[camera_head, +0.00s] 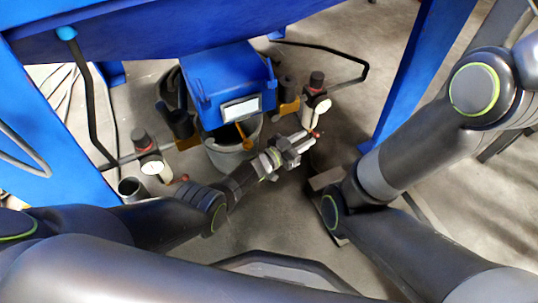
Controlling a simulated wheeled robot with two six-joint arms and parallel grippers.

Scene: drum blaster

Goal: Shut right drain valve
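The right drain valve (315,134) shows as a small red-tipped part just below a round white gauge (319,105) on the right-hand pipe fitting. My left gripper (305,139) reaches across from the lower left, with its pale fingertips right beside this red tip. Whether they touch it, and how far apart the fingers are, I cannot tell. The valve handle is mostly hidden behind the fingertips. My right arm comes in from the right and folds near the picture's middle right. Its gripper end (328,195) is dark, foreshortened and mostly hidden.
A blue box unit (228,82) hangs over a grey round vessel (232,153). A similar left fitting has a gauge (151,164) and red handle (182,179). Blue frame legs (418,75) flank the space, and a black bent pipe (345,58) runs behind the right gauge.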

